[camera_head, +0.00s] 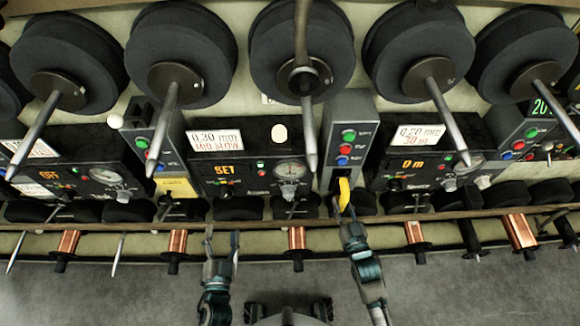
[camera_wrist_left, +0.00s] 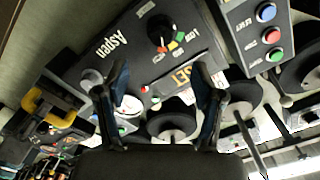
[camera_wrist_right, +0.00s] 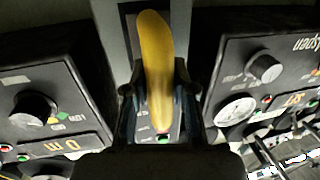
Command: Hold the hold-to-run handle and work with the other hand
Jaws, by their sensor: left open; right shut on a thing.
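The yellow hold-to-run handle (camera_head: 344,193) sticks out at the foot of a grey button box in the middle of the head view. My right gripper (camera_head: 347,215) is shut on it; the right wrist view shows the yellow handle (camera_wrist_right: 156,65) between the fingers. My left gripper (camera_head: 221,243) is open and empty in front of the shelf edge, below the machine panel (camera_head: 235,165) whose display reads SET. In the left wrist view the open fingers (camera_wrist_left: 165,95) frame that panel's gauge side and display, with a black selector knob (camera_wrist_left: 160,31) beyond. The fingers look apart from the panel.
Large black spools (camera_head: 181,50) on spindles line the back. Button boxes with green, red and blue buttons (camera_head: 348,135) stand between panels. Copper spools (camera_head: 296,240) hang along the front rail. Another yellow handle (camera_wrist_left: 52,105) shows in the left wrist view. The grey floor is open in front.

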